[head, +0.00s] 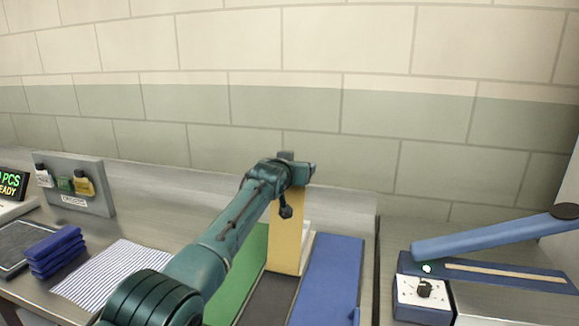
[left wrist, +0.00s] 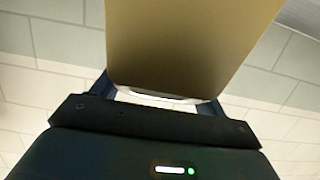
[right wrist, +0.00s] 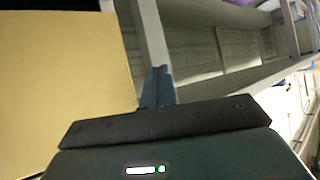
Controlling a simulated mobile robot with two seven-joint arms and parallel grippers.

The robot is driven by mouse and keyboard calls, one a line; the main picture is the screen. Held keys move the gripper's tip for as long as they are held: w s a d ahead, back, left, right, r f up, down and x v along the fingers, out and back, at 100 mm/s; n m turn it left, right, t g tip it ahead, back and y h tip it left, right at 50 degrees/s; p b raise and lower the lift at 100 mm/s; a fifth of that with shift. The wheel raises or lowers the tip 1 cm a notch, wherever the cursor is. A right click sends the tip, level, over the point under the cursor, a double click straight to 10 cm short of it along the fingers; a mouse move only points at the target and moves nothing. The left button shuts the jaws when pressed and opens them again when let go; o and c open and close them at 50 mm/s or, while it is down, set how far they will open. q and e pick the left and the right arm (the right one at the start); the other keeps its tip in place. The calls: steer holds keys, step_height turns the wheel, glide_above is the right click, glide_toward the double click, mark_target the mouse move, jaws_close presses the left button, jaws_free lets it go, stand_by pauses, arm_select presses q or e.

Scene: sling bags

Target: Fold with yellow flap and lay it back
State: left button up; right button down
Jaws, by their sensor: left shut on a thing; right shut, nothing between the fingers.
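The yellow flap (head: 285,238) stands raised, close to upright, at the middle of the folding board in the head view. My left gripper (head: 299,170) is shut on its upper edge. In the left wrist view the flap (left wrist: 190,45) fills the top middle, between the fingers. The board's green panel (head: 243,268) lies left of the flap and its blue panel (head: 332,275) lies right, with a dark strip (head: 266,302) between. My right gripper (right wrist: 157,88) is shut and empty in the right wrist view, beside a large tan-yellow surface (right wrist: 65,90). I do not see it in the head view.
A striped cloth (head: 120,275) and stacked blue folded pieces (head: 56,250) lie at left. A machine with a raised blue arm (head: 490,240) stands at right. The wall is behind.

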arm_select(q)
step_height(320, 180, down, 2)
steer(key=shift+f, duration=0.1)
steer(key=o, duration=1.1)
steer(key=shift+a, duration=0.1)
steer(key=shift+r+v, duration=0.25)
steer(key=shift+v, duration=1.95)
steer(key=shift+r+v, duration=0.2)
steer(key=shift+v, duration=2)
steer(key=shift+r+v, duration=0.25)
steer(key=shift+v, duration=1.95)
steer(key=shift+w, duration=0.15)
